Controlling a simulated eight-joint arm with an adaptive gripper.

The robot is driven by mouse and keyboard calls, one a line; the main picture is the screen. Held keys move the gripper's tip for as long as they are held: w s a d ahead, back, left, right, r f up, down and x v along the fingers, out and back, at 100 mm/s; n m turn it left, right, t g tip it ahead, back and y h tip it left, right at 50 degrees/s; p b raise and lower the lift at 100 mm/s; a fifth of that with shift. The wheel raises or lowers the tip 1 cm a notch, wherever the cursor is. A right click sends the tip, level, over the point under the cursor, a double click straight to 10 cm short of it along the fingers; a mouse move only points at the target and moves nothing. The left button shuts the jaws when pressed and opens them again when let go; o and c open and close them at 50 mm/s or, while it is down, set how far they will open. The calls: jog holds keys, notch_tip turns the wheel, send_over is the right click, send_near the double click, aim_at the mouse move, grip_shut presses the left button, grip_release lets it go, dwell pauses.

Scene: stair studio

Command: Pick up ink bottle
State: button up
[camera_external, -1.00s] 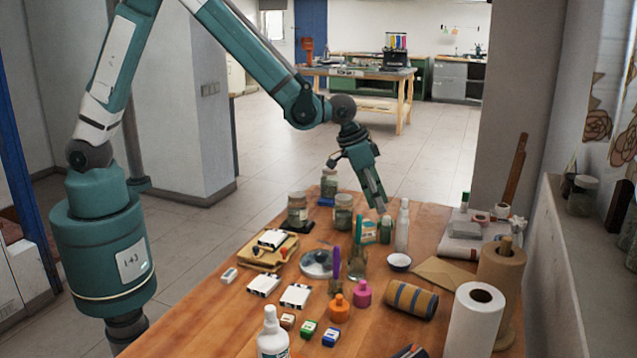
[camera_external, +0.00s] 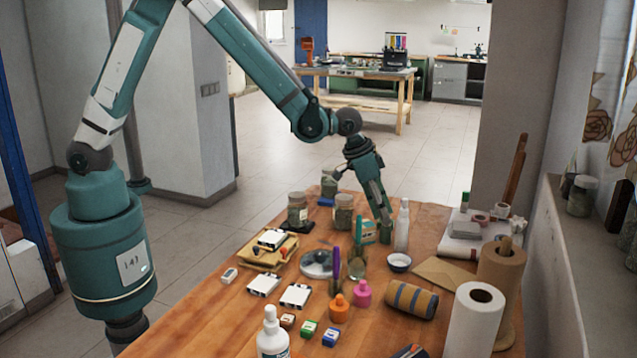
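My gripper (camera_external: 384,213) points down over the far part of the wooden table (camera_external: 215,310). Its fingertips are at the top of a small dark green bottle (camera_external: 386,236), which stands upright and may be the ink bottle. The fingers hide the bottle's top, and I cannot tell whether they touch it or how far apart they are. A small orange bottle (camera_external: 339,309) and a pink bottle (camera_external: 363,294) stand nearer the front; I cannot tell whether either holds ink.
A clear spray-type bottle (camera_external: 402,228) stands close right of my gripper. A small white bowl (camera_external: 399,262) sits in front. Paper rolls (camera_external: 474,325) stand at the right.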

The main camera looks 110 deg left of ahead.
jog(key=shift+b+x, duration=0.3)
jog(key=shift+x, duration=1.45)
jog(key=shift+c, duration=0.6)
jog(key=c, duration=0.3)
jog(key=shift+c, duration=0.2)
jog(key=shift+r+p, duration=0.9)
jog(key=shift+r, duration=4.15)
